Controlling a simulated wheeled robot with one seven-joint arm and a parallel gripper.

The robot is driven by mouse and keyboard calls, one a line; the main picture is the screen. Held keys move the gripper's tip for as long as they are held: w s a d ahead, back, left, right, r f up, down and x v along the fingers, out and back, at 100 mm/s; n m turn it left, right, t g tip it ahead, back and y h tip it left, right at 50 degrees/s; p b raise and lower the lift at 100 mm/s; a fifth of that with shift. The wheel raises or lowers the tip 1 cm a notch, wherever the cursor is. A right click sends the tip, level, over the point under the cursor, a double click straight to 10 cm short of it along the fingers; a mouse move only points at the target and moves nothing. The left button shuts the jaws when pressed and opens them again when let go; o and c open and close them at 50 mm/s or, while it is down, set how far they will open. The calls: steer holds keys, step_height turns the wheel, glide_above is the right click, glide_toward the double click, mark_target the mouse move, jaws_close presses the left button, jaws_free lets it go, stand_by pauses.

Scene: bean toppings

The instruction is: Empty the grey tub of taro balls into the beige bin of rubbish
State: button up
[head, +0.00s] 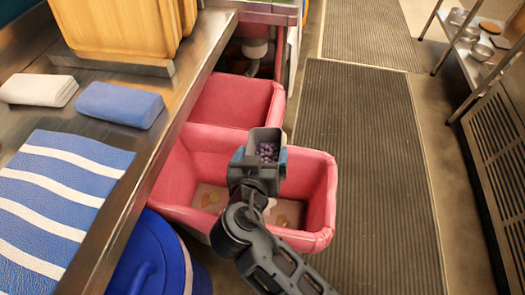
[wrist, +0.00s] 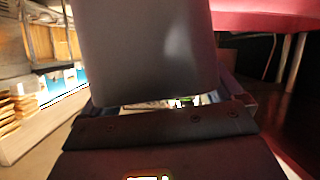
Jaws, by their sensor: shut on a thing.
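My gripper (head: 259,160) is shut on the grey tub (head: 266,134), with a finger on each side of it. The tub holds a pile of small purple taro balls (head: 267,153); its open top shows towards the head camera. In the wrist view the tub's smooth grey wall (wrist: 150,50) fills the middle between the fingers, and its contents are hidden. The tub is above an open bin (head: 322,205) that looks pink-red, not beige. Scraps of rubbish (head: 284,214) lie on the bin's pale bottom. My arm hides part of the bin.
A second pink-red bin (head: 235,101) stands just behind. A metal counter (head: 182,75) runs along the left, with a striped blue cloth (head: 60,190), folded towels (head: 118,104) and wooden boards (head: 125,30). A blue lidded bin (head: 150,265) is at lower left. The matted floor (head: 365,170) at right is clear.

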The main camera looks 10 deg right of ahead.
steer(key=shift+a+r+n+h+p, duration=0.2)
steer(key=shift+n+h+p, duration=0.15)
steer(key=shift+n+p, duration=0.2)
steer(key=shift+a+r+n+h+p, duration=0.15)
steer(key=shift+n+h+p, duration=0.25)
steer(key=shift+p, duration=0.25)
steer(key=n+h, duration=0.1)
steer(key=a+f+n, duration=0.1)
steer(key=n, duration=0.1)
steer(key=shift+w+a+f+h+p, duration=0.15)
steer(key=shift+w+h+p, duration=0.1)
steer(key=shift+h+p, duration=0.15)
steer(key=shift+a+f+n+h+b, duration=0.1)
steer(key=shift+f+n+h+b, duration=0.15)
steer(key=shift+f+b, duration=0.05)
steer(key=w+a+f+n+t+h+b, duration=0.1)
steer(key=a+f+n+t+h+b, duration=0.1)
steer(key=a+f+n+b, duration=0.3)
steer(key=f+n+h+b, duration=0.1)
steer(key=n+b, duration=0.2)
steer(key=n, duration=0.1)
steer(key=shift+w+b, duration=0.2)
steer(key=shift+b, duration=0.15)
steer(key=shift+f+t, duration=0.1)
steer(key=shift+t, duration=0.2)
stand_by(0.6)
steer(key=shift+a+n+h, duration=0.1)
steer(key=shift+n+h, duration=0.2)
steer(key=shift+n, duration=0.6)
